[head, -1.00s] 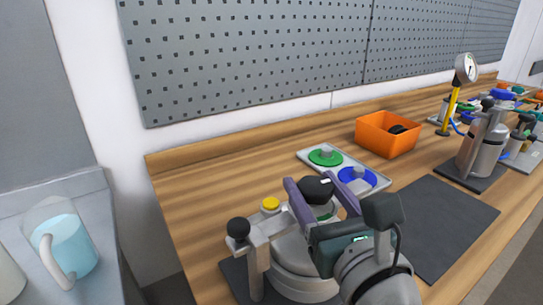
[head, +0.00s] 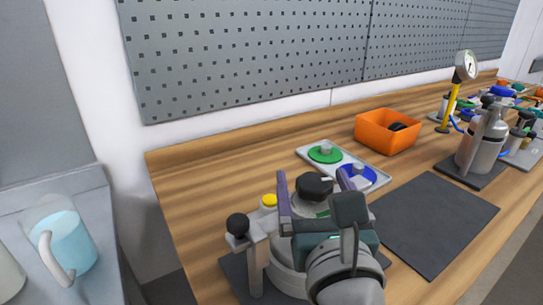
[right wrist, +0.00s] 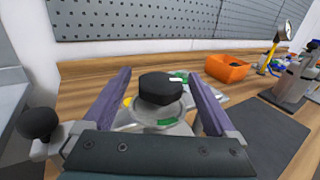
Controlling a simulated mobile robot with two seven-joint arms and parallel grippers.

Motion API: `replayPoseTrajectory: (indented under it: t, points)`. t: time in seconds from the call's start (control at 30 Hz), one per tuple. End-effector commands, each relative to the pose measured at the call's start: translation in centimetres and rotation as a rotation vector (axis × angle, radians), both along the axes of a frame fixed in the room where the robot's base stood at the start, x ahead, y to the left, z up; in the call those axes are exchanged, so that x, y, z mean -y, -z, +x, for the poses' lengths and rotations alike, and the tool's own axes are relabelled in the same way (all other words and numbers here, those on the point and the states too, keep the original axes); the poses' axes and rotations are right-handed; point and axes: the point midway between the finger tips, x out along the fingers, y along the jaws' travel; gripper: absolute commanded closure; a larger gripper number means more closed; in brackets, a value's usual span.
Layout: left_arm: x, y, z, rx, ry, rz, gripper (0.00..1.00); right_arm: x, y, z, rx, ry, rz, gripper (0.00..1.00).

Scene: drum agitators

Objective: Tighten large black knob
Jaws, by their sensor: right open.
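The large black knob (head: 314,186) sits on top of the metal drum agitator (head: 285,250) at the front of the bench. In the right wrist view the knob (right wrist: 160,88) lies between the two purple fingers, with a gap on each side. My right gripper (head: 314,180) is open, its fingers on either side of the knob and apart from it. A smaller round black knob (head: 238,225) stands on the clamp arm at the left; it also shows in the right wrist view (right wrist: 38,123). My left gripper is not in view.
A yellow cap (head: 269,201) is on the agitator's left. Behind stands a tray (head: 340,160) with green and blue discs, and an orange bin (head: 387,134). A dark mat (head: 435,220) lies clear at right. A pitcher (head: 68,245) stands at far left.

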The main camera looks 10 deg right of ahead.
Motion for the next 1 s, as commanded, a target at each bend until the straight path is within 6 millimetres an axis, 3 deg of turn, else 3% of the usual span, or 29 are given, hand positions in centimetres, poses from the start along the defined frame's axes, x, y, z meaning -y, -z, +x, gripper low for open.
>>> replayPoseTrajectory:
  t: [0.27, 0.7, 1.0]
  points:
    - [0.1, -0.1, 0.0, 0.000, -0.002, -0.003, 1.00, -0.2, 0.1, -1.3, -0.002, -0.001, -0.001, 0.08]
    - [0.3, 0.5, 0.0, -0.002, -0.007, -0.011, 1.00, -1.4, 0.2, -9.0, -0.002, -0.002, 0.000, 0.08]
    - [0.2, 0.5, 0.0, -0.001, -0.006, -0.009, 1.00, -1.6, 0.0, -9.8, 0.000, 0.000, 0.000, 0.08]
